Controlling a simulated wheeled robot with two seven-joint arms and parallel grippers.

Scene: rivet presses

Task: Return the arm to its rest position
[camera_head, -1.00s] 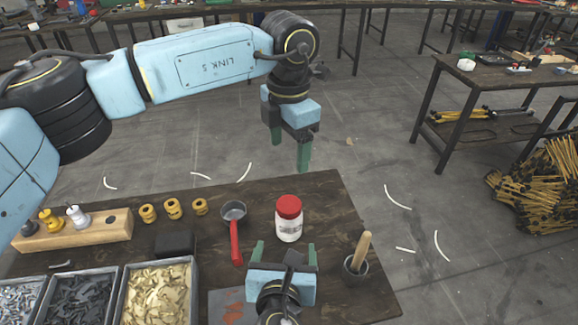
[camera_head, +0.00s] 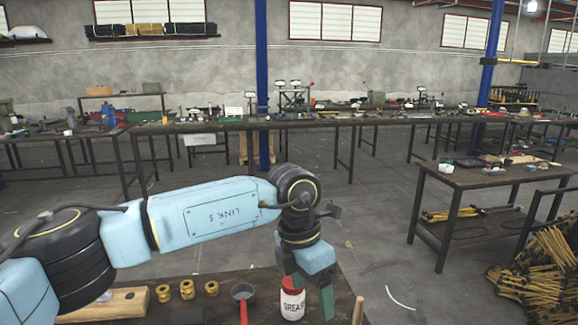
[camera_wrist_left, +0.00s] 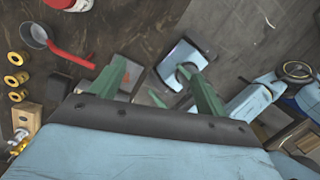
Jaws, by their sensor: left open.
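My left arm comes in from the left in the head view, over the dark table. Its gripper (camera_head: 318,288) points down at the right of the white grease jar (camera_head: 292,305) with a red lid. In the left wrist view its two green fingers (camera_wrist_left: 155,70) are apart with nothing held between them. The jar is partly cut off at the top of that view. Light blue parts of my right arm (camera_wrist_left: 250,103) show at the right there, but its finger opening is unclear.
A red-handled ladle (camera_head: 243,300) and yellow spools (camera_head: 187,290) sit on the near table, left of the jar. A wooden handle (camera_head: 358,311) stands at the right. A side table (camera_head: 490,176) is farther right, with open floor between.

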